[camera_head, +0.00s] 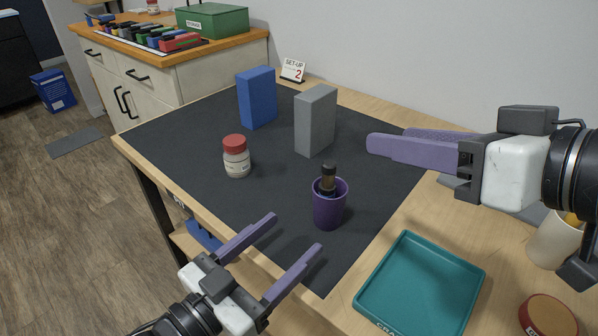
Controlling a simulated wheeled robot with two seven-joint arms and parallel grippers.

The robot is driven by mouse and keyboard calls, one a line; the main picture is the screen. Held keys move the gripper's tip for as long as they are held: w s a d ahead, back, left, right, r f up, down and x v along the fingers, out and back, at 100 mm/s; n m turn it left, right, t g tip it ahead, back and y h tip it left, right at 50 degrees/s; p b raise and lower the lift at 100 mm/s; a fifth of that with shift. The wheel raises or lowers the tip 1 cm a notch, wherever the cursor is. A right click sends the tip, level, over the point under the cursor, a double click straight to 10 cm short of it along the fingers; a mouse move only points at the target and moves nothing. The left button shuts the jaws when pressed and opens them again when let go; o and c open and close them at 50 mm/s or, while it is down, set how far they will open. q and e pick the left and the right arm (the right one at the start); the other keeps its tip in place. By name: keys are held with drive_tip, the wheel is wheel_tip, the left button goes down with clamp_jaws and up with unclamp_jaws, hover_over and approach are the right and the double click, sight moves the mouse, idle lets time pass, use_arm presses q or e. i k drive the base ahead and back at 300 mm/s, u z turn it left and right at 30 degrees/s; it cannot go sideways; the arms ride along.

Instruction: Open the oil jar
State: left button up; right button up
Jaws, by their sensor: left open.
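A white jar (237,164) with a red lid (234,143) stands upright on the dark mat, left of centre. Its lid is on, and its label is too small to read. A purple cup (329,208) stands nearer the front with a dark brown, black-topped item (328,180) upright in it. My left gripper (294,236) is open and empty at the mat's front edge, in front of the purple cup and apart from the jar. My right gripper (385,143) is at the right above the table, its fingers overlapping in the view, with nothing visible between them.
A blue block (257,98) and a grey block (316,121) stand behind the jar. A teal tray (375,287) lies at the front right. A beige cup (553,242) and a red-rimmed round item (547,315) are at far right. The mat's (180,130) left part is clear.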

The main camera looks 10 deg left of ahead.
sight(238, 164)
drive_tip(key=k, duration=1)
